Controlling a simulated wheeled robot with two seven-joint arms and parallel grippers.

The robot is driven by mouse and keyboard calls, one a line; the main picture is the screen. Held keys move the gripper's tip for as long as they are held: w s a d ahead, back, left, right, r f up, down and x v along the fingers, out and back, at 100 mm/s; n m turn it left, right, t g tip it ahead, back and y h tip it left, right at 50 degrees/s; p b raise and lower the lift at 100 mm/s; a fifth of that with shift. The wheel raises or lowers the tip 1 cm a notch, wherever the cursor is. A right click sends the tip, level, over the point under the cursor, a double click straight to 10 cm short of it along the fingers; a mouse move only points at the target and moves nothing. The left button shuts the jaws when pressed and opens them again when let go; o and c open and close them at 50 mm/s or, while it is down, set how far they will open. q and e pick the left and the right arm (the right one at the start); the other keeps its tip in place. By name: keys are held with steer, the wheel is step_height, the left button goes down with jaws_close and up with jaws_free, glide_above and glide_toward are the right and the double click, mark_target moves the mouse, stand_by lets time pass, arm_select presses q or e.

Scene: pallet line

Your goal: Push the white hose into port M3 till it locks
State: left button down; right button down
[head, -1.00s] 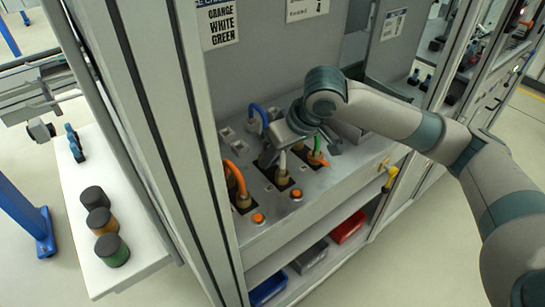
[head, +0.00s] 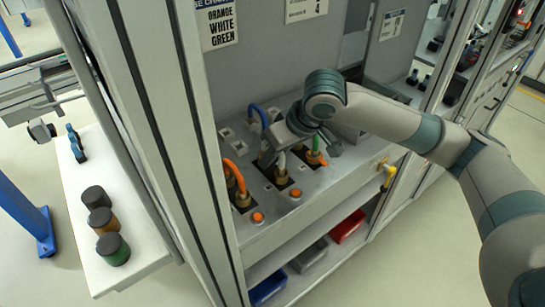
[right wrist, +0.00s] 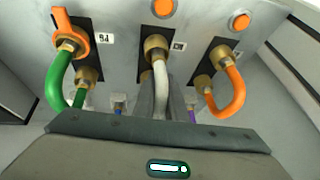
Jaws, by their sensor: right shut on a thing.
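The white hose (head: 282,162) runs down to a brass coupling at the front middle port of the panel in the head view. In the right wrist view the white hose (right wrist: 161,82) meets its brass coupling (right wrist: 155,47), which sits at a dark square port. The label (right wrist: 178,47) beside that port is too small to read surely. I cannot tell whether the coupling is fully seated. My right gripper (head: 273,154) is shut on the white hose just behind the coupling; its fingers (right wrist: 160,100) show on both sides of the hose. My left gripper is not in view.
An orange hose (head: 236,172) is at the left port and a green hose (head: 316,143) with an orange lever at the right one. A blue hose (head: 259,113) stands behind. Orange buttons (head: 296,193) line the front edge. A cabinet post (head: 190,130) stands left.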

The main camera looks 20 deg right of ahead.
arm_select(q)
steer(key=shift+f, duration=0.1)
arm_select(e)
steer(key=shift+s+f, duration=0.3)
steer(key=shift+f, duration=0.35)
steer(key=shift+s+f, duration=0.25)
steer(key=shift+f, duration=0.4)
steer(key=c, duration=1.8)
jaws_free()
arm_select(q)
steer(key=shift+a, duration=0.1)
arm_select(e)
steer(key=shift+o, duration=0.4)
steer(key=shift+a, duration=0.15)
steer(key=r, duration=0.1)
steer(key=d+r, duration=0.1)
steer(key=r, duration=0.1)
steer(key=d+r, duration=0.1)
steer(key=shift+r, duration=0.35)
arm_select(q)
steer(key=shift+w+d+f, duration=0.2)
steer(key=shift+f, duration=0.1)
arm_select(e)
steer(key=a+v, duration=0.1)
steer(key=v, duration=1.3)
steer(key=shift+s+r, duration=0.3)
steer(key=shift+r, duration=0.1)
